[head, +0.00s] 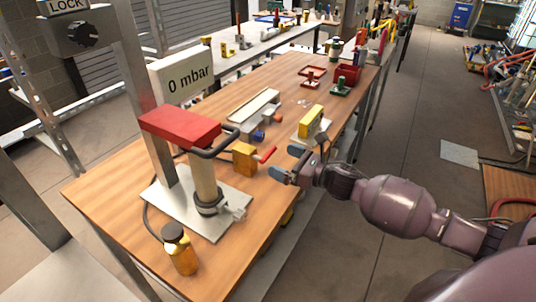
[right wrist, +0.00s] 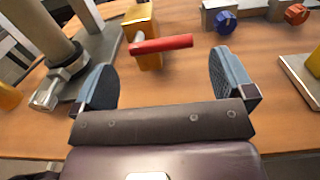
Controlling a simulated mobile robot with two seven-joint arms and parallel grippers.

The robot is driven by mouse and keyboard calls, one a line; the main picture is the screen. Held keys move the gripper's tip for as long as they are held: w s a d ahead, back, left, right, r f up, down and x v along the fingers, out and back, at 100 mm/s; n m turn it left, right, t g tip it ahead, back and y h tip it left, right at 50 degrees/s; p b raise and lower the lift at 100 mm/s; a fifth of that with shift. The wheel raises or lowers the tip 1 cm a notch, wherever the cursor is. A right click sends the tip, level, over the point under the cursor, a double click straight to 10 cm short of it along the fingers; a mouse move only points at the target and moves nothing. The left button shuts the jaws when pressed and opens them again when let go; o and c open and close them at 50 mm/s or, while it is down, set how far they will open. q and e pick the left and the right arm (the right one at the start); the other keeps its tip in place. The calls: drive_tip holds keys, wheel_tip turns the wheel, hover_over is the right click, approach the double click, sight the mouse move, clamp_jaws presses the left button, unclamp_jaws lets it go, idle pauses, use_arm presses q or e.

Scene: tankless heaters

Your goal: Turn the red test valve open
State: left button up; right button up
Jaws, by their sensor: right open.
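The red test valve handle (head: 267,154) sticks out from a yellow-brass valve block (head: 244,157) on the wooden bench. In the right wrist view the red handle (right wrist: 163,44) points right from the brass block (right wrist: 142,30), roughly level across the picture. My right gripper (head: 285,162) is open beside the handle, at the bench's right edge. In the right wrist view its blue-grey fingers (right wrist: 164,80) are spread wide, with the handle lying beyond the gap between them. I see no contact between them. My left gripper is not in view.
A metal stand with a red top (head: 180,126) and a sign (head: 182,78) reading "0 mbar" stands left of the valve. An amber bottle (head: 180,248) is at the near edge. A yellow block on a white base (head: 311,122) stands behind my gripper.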

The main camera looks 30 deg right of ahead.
sight(268, 152)
drive_tip(key=shift+x, duration=2.8)
drive_tip(key=shift+c, duration=0.3)
